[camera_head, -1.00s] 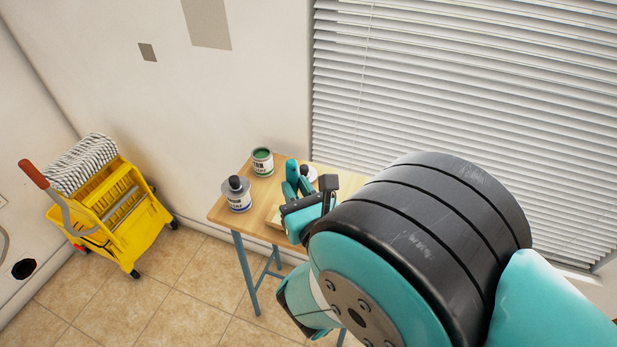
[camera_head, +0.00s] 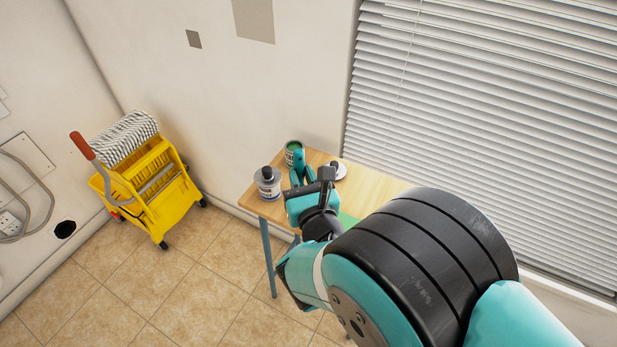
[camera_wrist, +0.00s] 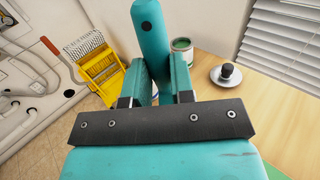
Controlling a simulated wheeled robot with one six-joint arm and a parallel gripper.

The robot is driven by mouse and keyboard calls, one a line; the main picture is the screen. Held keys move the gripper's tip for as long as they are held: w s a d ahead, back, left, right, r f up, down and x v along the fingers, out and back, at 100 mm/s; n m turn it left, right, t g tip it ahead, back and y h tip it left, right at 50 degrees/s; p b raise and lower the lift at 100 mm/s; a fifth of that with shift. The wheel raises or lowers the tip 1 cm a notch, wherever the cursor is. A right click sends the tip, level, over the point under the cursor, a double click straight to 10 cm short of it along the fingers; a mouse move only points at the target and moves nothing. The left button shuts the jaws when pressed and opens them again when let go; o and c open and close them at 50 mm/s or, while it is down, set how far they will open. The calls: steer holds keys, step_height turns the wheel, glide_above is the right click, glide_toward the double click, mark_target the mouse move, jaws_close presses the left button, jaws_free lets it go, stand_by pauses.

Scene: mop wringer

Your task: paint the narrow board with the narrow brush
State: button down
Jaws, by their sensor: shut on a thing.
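My gripper (camera_head: 304,181) is over the table beside the paint cans. In the wrist view its fingers (camera_wrist: 158,82) are closed around a teal rounded handle (camera_wrist: 150,32) with a dark dot near its end, apparently the brush. The bristles are hidden. An open can of green paint (camera_head: 291,156) stands at the table's back left, and also shows in the wrist view (camera_wrist: 181,52). A flat green surface (camera_head: 347,219), possibly a painted board, lies on the table right of the gripper, mostly hidden by my arm. I cannot tell whether it is the narrow board.
A grey can with a black-knobbed lid (camera_head: 267,184) stands at the table's (camera_head: 375,184) left edge. A pale round lid with a black knob (camera_head: 340,172) lies behind the gripper. A yellow mop wringer bucket (camera_head: 158,190) stands on the floor left. Blinds cover the window at right.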

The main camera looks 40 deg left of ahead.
steer(key=w+d+b, duration=0.4)
steer(key=d+b, duration=1.4)
steer(key=shift+w, duration=0.2)
stand_by(1.8)
